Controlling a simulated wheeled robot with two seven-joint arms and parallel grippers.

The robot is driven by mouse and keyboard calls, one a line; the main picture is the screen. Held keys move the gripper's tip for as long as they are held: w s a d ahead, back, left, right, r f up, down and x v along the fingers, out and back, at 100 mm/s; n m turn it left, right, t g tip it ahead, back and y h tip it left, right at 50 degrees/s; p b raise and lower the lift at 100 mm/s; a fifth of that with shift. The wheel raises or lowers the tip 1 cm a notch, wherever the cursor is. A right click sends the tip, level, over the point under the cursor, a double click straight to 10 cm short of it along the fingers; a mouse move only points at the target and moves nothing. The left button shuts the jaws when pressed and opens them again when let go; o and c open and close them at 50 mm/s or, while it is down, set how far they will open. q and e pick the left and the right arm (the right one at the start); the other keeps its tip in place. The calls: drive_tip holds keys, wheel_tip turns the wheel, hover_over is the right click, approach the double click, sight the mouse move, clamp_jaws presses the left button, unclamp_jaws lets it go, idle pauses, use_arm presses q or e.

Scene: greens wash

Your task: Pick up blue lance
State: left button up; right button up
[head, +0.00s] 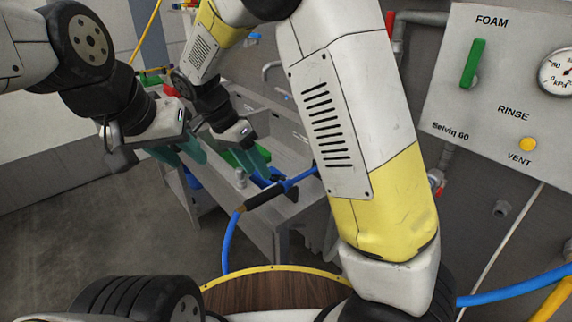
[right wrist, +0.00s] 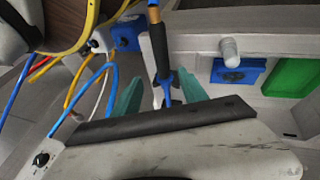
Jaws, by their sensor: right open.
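The blue lance (head: 292,183) lies across the front edge of the grey sink bench in the head view. It has a dark grip and a blue hose hanging from its near end. My right gripper (head: 256,160) is open with teal fingers, just beyond the lance. In the right wrist view, the lance (right wrist: 161,57) runs down between the spread fingertips of my right gripper (right wrist: 160,92); contact cannot be made out. My left gripper (head: 181,153) is to the left, its teal fingers apart and nothing visible between them, away from the lance.
The grey sink bench (head: 282,213) holds a green item (head: 238,157), also seen in the right wrist view (right wrist: 290,78), beside a blue block (right wrist: 238,71). A wall panel (head: 490,100) with a green handle and gauge stands at right. Grey floor is clear at left.

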sight(282, 186)
drive_tip(key=shift+m+h, duration=0.3)
drive_tip(key=shift+m, duration=0.1)
drive_tip(key=x, duration=0.8)
drive_tip(key=shift+w+a+f, duration=0.2)
drive_tip(key=shift+w+a, duration=0.05)
drive_tip(key=shift+a, duration=0.1)
drive_tip(key=shift+c, duration=0.2)
drive_tip(key=c, duration=0.9)
